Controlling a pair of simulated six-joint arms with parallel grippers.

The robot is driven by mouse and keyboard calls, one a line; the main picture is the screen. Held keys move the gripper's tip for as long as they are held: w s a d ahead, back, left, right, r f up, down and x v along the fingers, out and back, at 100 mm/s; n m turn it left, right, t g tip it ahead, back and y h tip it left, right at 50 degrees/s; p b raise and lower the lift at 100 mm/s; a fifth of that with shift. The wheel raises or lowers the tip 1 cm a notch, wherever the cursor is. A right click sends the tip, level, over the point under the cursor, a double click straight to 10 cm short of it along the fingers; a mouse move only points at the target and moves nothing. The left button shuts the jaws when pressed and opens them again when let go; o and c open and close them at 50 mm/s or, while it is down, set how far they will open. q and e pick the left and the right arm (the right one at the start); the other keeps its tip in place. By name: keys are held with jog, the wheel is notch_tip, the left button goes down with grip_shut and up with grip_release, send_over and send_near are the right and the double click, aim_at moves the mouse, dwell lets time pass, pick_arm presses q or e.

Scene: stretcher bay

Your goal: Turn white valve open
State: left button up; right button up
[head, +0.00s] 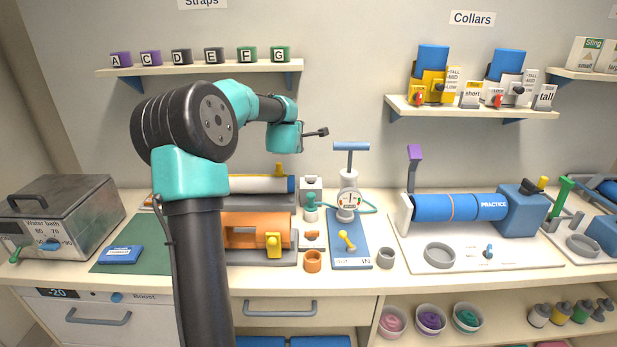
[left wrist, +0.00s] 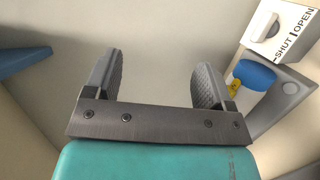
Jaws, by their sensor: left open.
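The white valve is a small white block (head: 311,183) at the back of the bench, right of the blue-ended cylinder. In the left wrist view its white handle (left wrist: 263,27) shows at the upper right, on a face marked SHUT and OPEN. I cannot tell for certain which mark the handle points to. My left gripper (head: 322,132) is in the air above the valve and apart from it. In the left wrist view the left gripper (left wrist: 155,85) has its jaws apart with nothing between them. My right gripper is not in view.
The blue-ended cylinder (head: 258,184) lies left of the valve. An orange cylinder (head: 240,228) lies in front of it. A pump with a gauge (head: 348,200) stands close on the right. A shelf of lettered blocks (head: 199,68) is on the wall at left.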

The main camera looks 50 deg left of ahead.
aim_at(311, 176)
pick_arm(q)
jog(key=s+d+f+n+g, duration=0.1)
jog(key=d+n, duration=0.3)
jog(key=n, duration=0.6)
jog(key=s+d+f+n+g+h, duration=0.1)
jog(key=d+f+n+g, duration=0.3)
jog(key=n, duration=0.6)
jog(key=shift+d+h, duration=0.3)
jog(key=shift+d, duration=0.15)
jog(key=x, duration=1.7)
jog(key=shift+s+a+f, duration=0.15)
jog(key=shift+s+f, duration=0.05)
jog(key=shift+f, duration=0.15)
jog(key=shift+c, duration=0.2)
jog(key=c, duration=0.9)
